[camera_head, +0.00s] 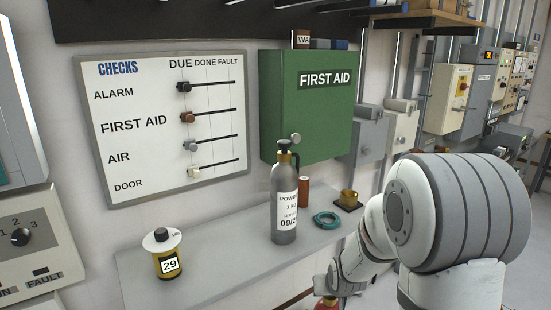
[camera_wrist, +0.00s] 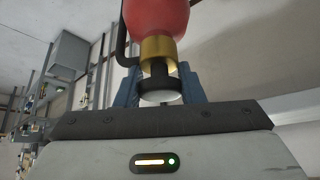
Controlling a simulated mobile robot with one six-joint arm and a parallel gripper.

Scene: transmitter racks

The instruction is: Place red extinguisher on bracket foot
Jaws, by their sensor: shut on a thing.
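The red extinguisher (camera_wrist: 157,17) shows in the wrist view with a gold neck and a dark valve with a pale round end. My gripper (camera_wrist: 160,80) is shut on it at the neck, with blue fingers on either side. In the head view only a small red part of the extinguisher (camera_head: 327,302) shows at the bottom edge, under my gripper (camera_head: 327,285), below and in front of the shelf. Its lower body is out of view. I cannot make out a bracket foot in either view.
A grey shelf (camera_head: 215,265) holds a grey extinguisher (camera_head: 284,205), a yellow and black tin (camera_head: 167,262), a brown cylinder (camera_head: 304,192), a teal ring (camera_head: 326,220) and a brass cup (camera_head: 348,198). A green first aid cabinet (camera_head: 307,115) and a checks board (camera_head: 130,95) hang above.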

